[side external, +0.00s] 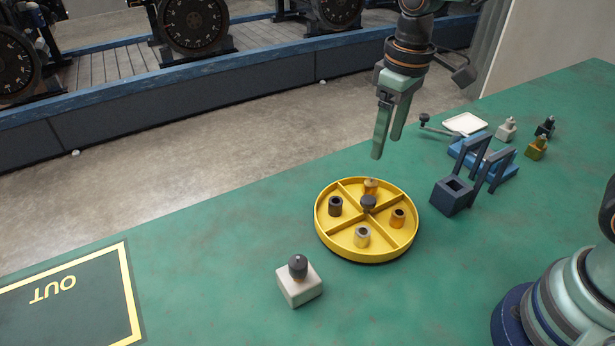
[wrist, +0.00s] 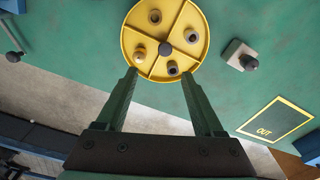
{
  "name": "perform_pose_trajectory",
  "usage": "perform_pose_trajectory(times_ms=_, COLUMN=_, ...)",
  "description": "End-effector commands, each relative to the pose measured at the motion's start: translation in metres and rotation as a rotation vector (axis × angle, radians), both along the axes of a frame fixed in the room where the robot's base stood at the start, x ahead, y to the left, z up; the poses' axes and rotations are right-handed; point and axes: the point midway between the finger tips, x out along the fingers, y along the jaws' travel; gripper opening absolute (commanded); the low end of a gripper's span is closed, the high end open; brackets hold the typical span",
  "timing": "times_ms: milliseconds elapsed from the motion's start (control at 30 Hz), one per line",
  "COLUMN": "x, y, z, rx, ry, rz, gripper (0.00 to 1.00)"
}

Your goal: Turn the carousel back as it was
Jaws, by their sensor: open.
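The yellow carousel (side external: 375,256) is a round tray on the green table, split by ribs into compartments. A dark knob (side external: 368,203) stands at its middle. Its compartments hold a dark brown cylinder (side external: 335,206) at left, an orange one (side external: 370,186) at back, an orange-brown one (side external: 397,218) at right and a pale one (side external: 362,237) at front. My gripper (side external: 387,147) is open and empty, above and behind the carousel, not touching it. In the wrist view the carousel (wrist: 180,17) lies beyond and between my open fingertips (wrist: 158,72).
A white block with a dark knob (side external: 299,286) stands front left of the carousel. The OUT area (side external: 85,310) at left is empty.

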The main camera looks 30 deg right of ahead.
Motion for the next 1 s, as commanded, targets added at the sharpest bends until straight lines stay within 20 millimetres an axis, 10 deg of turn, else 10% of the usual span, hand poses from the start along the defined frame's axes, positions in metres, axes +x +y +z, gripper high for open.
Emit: perform_pose_trajectory(times_ms=1000, x=0.005, y=0.013, z=-0.129, rx=-0.015, ry=0.057, rz=0.044, gripper=0.69)
